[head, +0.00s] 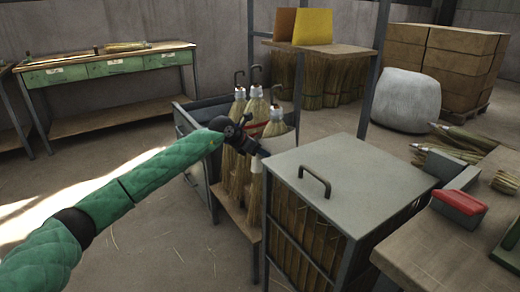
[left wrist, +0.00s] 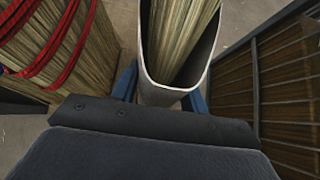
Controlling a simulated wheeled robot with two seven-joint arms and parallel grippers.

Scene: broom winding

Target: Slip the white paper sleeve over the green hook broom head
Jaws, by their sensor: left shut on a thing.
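In the left wrist view the white paper sleeve (left wrist: 172,97) is an open, rounded tube between the blue fingers of my left gripper (left wrist: 160,88), which is shut on it. Straw (left wrist: 182,38) shows inside the sleeve's mouth, with the sleeve wall around it. How far the straw reaches into it is hidden. In the head view my left gripper (head: 263,153) is at the cart, just in front of the hooked brooms (head: 238,108), and a pale patch shows below it. The hooks look dark; I cannot tell which one is green. My right gripper is not in view.
A grey-topped cage (head: 345,180) of straw stands close on the right. Red-bound straw (left wrist: 50,45) is close at the left in the wrist view. A workbench (head: 440,250) with a red-topped brush (head: 458,203) is at the right. Open floor lies left of the cart.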

